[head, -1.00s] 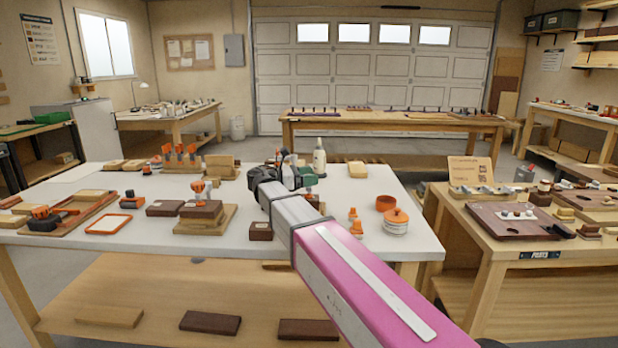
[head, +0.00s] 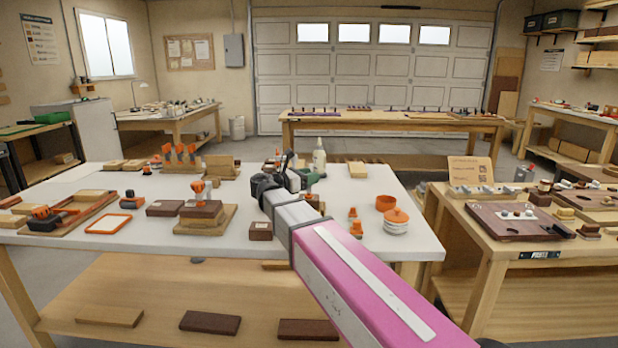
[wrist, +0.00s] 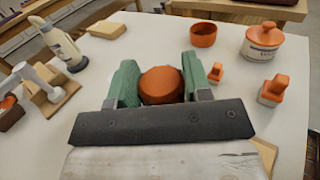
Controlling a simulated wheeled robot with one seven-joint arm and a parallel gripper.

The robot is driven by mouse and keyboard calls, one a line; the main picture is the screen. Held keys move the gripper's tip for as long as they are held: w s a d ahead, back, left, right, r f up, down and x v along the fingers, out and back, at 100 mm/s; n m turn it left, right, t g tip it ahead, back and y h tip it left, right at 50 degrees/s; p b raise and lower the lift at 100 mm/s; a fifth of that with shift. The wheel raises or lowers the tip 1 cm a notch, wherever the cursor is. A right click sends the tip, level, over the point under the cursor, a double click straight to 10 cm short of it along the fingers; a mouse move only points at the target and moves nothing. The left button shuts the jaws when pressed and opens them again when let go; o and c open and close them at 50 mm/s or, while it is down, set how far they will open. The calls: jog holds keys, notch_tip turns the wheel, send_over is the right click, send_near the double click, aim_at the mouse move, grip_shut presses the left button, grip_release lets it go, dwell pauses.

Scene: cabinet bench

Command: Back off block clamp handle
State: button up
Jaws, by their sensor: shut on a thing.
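My gripper (wrist: 161,85) is in the wrist view, with its green finger pads on either side of a round orange handle (wrist: 160,84). The fingers are shut on this handle, which I see from its top end. The clamp body and block below it are mostly hidden by my gripper. A pale wood edge (wrist: 267,154) shows at the lower right of the wrist view. In the head view my wrist is over the right half of the white table (head: 120,250), and the held handle cannot be made out clearly.
An orange-lidded jar (wrist: 262,43), an orange bowl (wrist: 203,35) and small orange-topped pieces (wrist: 272,90) stand to the right. A white bottle (wrist: 62,47) and a grey clamp on a wooden block (wrist: 45,92) stand left. Another orange-handled clamp (head: 198,190) is on the table.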

jog(key=n+t+y, duration=0.3)
jog(key=y, duration=0.1)
jog(key=n+t+y, duration=0.4)
jog(key=shift+s+d+y, duration=0.15)
jog(key=shift+y, duration=0.25)
jog(key=n+t+y, duration=0.1)
jog(key=n+y, duration=0.2)
jog(key=shift+y, duration=0.4)
jog(key=shift+n+y, duration=1.5)
jog(key=shift+y, duration=0.9)
jog(key=shift+n+y, duration=0.3)
jog(key=shift+y, duration=0.2)
jog(key=o, duration=0.9)
jog(key=shift+w, duration=0.2)
jog(key=shift+o, duration=0.2)
jog(key=shift+s, duration=0.15)
